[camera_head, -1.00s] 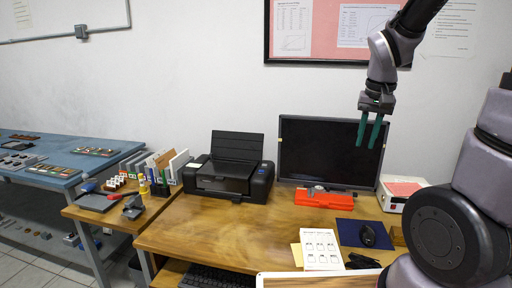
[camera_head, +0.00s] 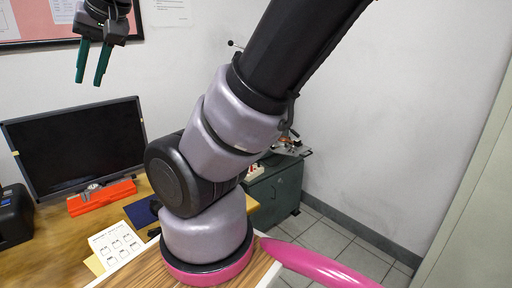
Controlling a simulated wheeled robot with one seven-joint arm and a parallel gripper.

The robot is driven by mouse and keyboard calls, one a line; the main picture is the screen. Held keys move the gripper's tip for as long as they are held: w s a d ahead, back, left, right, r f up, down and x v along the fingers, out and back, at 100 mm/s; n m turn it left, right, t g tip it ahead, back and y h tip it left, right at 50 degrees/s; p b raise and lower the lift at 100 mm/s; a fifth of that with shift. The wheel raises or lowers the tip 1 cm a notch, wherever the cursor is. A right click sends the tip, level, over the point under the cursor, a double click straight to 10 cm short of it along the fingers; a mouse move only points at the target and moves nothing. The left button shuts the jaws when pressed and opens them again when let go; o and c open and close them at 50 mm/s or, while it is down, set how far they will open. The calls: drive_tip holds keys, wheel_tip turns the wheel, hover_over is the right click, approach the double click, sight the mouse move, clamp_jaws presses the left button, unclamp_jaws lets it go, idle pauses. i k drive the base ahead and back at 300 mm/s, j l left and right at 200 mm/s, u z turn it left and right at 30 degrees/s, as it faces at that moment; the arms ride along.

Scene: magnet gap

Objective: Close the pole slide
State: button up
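My gripper (camera_head: 89,82) is at the upper left, high in front of the wall and above the monitor. Its two green fingers are apart with nothing between them. I cannot make out a pole slide for certain in this view. A metal device (camera_head: 290,147) with some red on it stands on the dark green cabinet at the back right, partly hidden behind my arm. My gripper is far to the left of it and touches nothing.
The green cabinet (camera_head: 276,192) stands by the wall. A monitor (camera_head: 75,148) and an orange-red case (camera_head: 101,197) are on the wooden desk at left. A printed sheet (camera_head: 117,243) lies nearer. Tiled floor (camera_head: 322,236) is open at right, beside a pale panel (camera_head: 470,215).

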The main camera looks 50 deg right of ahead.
sight(302, 148)
drive_tip(key=z, duration=2.25)
drive_tip(key=i+l, duration=0.95)
drive_tip(key=i+j+u, duration=0.05)
drive_tip(key=i, duration=0.05)
